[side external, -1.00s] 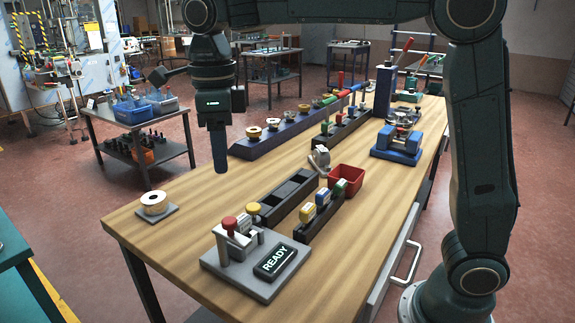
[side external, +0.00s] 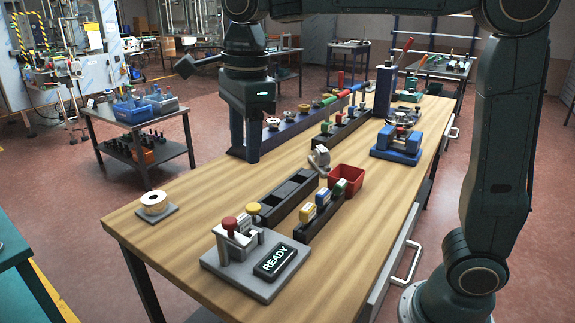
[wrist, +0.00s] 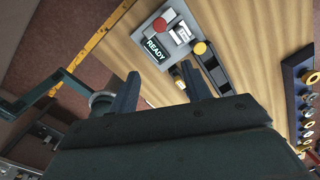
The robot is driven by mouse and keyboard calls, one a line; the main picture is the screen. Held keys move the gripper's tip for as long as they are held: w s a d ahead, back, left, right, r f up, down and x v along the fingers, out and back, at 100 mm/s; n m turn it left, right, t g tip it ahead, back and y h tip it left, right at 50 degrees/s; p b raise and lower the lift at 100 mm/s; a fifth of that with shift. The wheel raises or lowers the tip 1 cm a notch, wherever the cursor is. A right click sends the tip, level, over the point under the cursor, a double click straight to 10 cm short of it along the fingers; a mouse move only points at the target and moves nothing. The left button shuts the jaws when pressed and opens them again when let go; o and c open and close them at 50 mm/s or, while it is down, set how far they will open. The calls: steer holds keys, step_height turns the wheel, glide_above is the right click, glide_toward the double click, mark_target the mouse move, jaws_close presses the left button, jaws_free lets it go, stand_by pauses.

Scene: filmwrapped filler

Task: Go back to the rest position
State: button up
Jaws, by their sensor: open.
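My gripper (side external: 244,152) hangs over the far side of the wooden workbench (side external: 180,235), pointing down, with its jaws apart and nothing between them. In the side view it stands in front of the left end of the long dark rack (side external: 290,140). The wrist view also shows my gripper (wrist: 165,85) with its two fingers spread and empty, above the bench.
A white tape roll (side external: 154,200) lies on a grey plate at the left. A black tray (side external: 287,196), a block with coloured items (side external: 320,212), a red bin (side external: 346,178) and a blue fixture (side external: 397,148) stand on the bench.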

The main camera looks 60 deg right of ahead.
steer(key=s+d+f+n+t, duration=0.2)
steer(key=s+d+f+n, duration=0.1)
steer(key=s+n, duration=0.6)
steer(key=s+d+f+n+t, duration=0.2)
steer(key=s+d+f+n, duration=0.2)
steer(key=s+n, duration=0.6)
steer(key=d+n, duration=0.2)
steer(key=n, duration=0.2)
steer(key=shift+d+t, duration=0.3)
steer(key=shift+t, duration=0.1)
